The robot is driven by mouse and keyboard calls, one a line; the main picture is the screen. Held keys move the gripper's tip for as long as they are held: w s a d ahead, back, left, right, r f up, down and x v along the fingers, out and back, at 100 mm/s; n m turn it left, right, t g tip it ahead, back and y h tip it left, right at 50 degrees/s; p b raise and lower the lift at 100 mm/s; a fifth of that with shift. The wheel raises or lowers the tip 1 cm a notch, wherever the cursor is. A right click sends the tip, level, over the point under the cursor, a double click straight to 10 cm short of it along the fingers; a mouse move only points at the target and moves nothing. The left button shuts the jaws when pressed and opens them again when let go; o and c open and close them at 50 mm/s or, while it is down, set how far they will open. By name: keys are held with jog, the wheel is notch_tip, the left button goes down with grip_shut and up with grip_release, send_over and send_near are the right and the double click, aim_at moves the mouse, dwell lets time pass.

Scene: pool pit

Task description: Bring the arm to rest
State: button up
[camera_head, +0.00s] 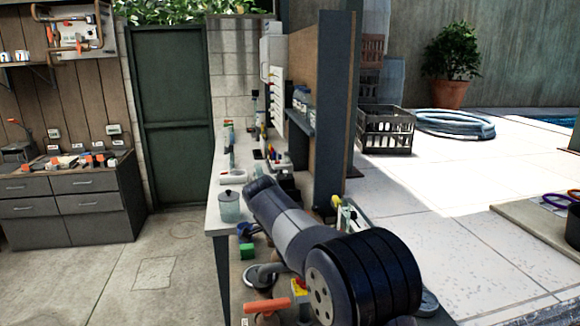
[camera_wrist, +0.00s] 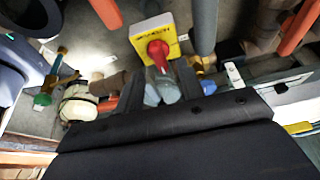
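My arm (camera_head: 290,225) reaches over the workbench in the head view, with its large black ribbed joint nearest the camera. My gripper (camera_wrist: 160,82) shows in the wrist view as two dark fingers standing apart, with nothing clearly held. Beyond the fingers are greyish rounded parts and a yellow box with a red knob (camera_wrist: 156,48). The gripper's fingers cannot be made out in the head view.
A tall dark panel (camera_head: 333,110) stands behind. A crate (camera_head: 386,131) and a coiled hose (camera_head: 455,124) lie on the paving. The left floor is clear.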

jog(key=x, duration=0.3)
jog(key=shift+d+f, duration=0.1)
jog(key=shift+f, duration=0.05)
dwell(0.3)
